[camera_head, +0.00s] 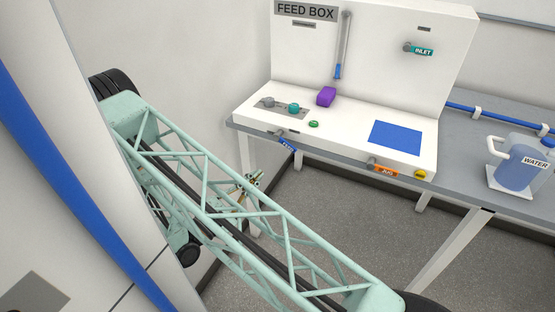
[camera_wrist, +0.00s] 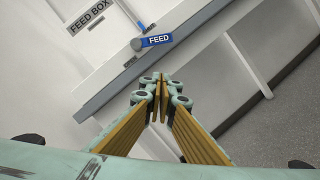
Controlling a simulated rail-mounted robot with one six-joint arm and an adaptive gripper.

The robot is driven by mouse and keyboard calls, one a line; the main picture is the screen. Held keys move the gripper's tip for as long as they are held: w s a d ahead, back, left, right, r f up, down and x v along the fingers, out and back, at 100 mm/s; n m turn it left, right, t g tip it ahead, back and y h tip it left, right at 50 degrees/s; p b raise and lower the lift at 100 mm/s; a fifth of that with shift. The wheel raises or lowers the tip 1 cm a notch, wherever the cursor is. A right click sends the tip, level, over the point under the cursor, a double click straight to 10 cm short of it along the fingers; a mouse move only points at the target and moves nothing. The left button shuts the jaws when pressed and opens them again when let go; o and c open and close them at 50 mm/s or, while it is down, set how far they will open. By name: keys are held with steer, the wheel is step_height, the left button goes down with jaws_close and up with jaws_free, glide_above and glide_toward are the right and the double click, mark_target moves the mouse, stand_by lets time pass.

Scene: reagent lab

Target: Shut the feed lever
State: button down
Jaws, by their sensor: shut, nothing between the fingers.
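The feed lever (camera_head: 287,146) is a blue handle on the front edge of the white feed box (camera_head: 345,128). In the wrist view the lever (camera_wrist: 157,41) shows its FEED label, with its grey pivot at the left end. In the head view it slants down to the right from its pivot. My gripper (camera_head: 258,177) is below and left of the lever, partly hidden behind my green arm. In the wrist view my gripper (camera_wrist: 160,82) has its yellow-lined fingers together at the tips, empty. The tips appear just below the lever, apart from it.
An orange JUG lever (camera_head: 383,169) and a yellow knob (camera_head: 420,174) are farther right on the same front. A purple block (camera_head: 326,96), green button (camera_head: 313,124) and blue pad (camera_head: 396,138) are on top. A water jug (camera_head: 525,164) stands on the right bench. Table legs stand below.

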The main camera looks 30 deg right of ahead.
steer(key=shift+w+a+f+n+t+y, duration=0.15)
steer(key=shift+a+f+n+t+y, duration=0.15)
steer(key=shift+a+n+t, duration=0.25)
steer(key=shift+d, duration=0.15)
steer(key=w+d+r+b, duration=0.2)
steer(key=d+r, duration=0.2)
steer(key=d, duration=0.6)
steer(key=shift+d+r, duration=0.15)
steer(key=shift+r, duration=0.1)
stand_by(0.5)
steer(key=shift+w, duration=0.1)
steer(key=shift+n, duration=0.35)
stand_by(0.3)
